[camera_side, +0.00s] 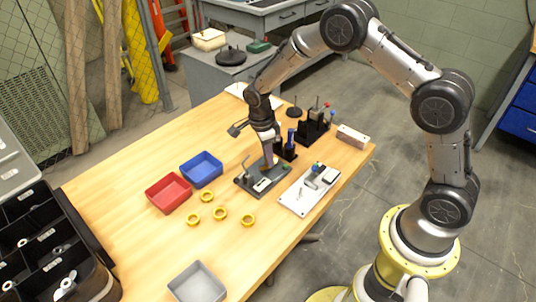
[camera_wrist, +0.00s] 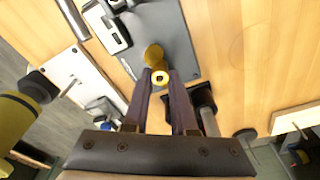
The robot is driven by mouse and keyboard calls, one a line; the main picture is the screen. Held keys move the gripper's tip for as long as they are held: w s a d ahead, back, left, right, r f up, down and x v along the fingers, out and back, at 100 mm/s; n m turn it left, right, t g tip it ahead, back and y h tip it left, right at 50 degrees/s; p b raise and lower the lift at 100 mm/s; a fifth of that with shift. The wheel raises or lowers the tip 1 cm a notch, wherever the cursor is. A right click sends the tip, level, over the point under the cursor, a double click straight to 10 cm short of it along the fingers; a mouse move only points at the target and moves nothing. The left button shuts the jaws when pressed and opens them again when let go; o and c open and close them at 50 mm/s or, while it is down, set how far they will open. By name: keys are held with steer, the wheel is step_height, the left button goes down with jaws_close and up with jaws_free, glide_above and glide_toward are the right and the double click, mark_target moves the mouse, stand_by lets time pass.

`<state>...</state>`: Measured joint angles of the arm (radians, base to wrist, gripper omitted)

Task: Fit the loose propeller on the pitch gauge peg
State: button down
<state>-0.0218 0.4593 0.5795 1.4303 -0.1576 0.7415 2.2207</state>
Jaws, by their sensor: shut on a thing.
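The pitch gauge (camera_side: 243,182) is a dark grey plate on the wooden table, with a thin upright post and a small pale display block on it. It also shows in the wrist view (camera_wrist: 180,45). My gripper (camera_side: 268,163) is low over the plate, pointing down. In the wrist view my gripper (camera_wrist: 161,80) is shut on a small yellow piece, the propeller (camera_wrist: 153,54), with a round hub and a hole between the fingertips. A rounded yellow part extends beyond the tips over the plate. The peg is not distinguishable; I cannot tell whether the hub is around it.
Several yellow rings (camera_side: 220,213) lie on the table in front. A red bin (camera_side: 169,193) and a blue bin (camera_side: 201,169) stand left of the gauge. A white plate with fittings (camera_side: 296,204) lies right of it. Black holders (camera_side: 312,131) stand behind. A grey tray (camera_side: 197,284) is at the front.

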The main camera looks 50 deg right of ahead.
steer(key=shift+f, duration=0.3)
steer(key=c, duration=0.6)
jaws_free()
steer(key=shift+c, duration=0.2)
step_height(320, 180, up, 18)
steer(key=a, duration=0.1)
steer(key=shift+w+a+f, duration=0.15)
steer(key=shift+w+a, duration=0.1)
steer(key=shift+w, duration=0.15)
